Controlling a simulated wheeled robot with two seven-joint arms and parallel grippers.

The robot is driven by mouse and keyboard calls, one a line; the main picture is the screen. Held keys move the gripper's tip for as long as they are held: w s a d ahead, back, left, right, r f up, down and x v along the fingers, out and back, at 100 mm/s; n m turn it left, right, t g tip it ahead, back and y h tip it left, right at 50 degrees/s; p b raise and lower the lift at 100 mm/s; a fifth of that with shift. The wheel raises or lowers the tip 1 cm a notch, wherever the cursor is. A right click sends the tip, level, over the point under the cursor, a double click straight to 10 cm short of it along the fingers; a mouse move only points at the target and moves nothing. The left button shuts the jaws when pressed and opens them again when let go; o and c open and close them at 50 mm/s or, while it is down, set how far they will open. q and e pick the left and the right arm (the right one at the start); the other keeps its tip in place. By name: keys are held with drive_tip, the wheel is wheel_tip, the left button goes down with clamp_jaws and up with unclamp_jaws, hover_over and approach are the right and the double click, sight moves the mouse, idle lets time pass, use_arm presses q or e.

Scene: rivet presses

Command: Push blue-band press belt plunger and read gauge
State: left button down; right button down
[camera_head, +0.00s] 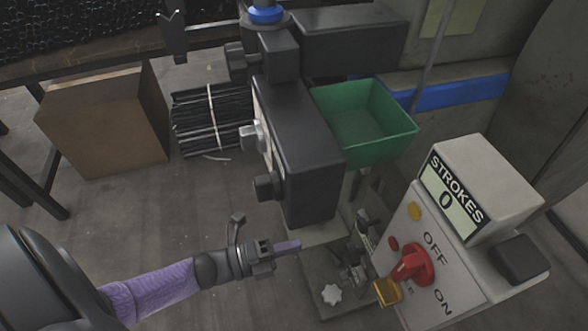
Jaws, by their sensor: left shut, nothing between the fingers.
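The dark grey press head (300,150) stands in the middle of the view, with a blue band (266,14) on the cylinder at its top. A silver knob (252,136) and a black knob (265,187) stick out from its left side; I cannot tell which, if either, is the belt plunger. No gauge dial can be read from here. My left gripper (294,245), on a purple-sleeved arm, is shut and empty. It points right, below the press head and left of the control box. My right gripper is not in view.
The control box (440,235) at right carries a STROKES counter (451,198) reading 0 and a red OFF/ON knob (411,266). A green bin (365,120) sits behind the press head. A cardboard box (105,122) and bundled black rods (208,120) are at left.

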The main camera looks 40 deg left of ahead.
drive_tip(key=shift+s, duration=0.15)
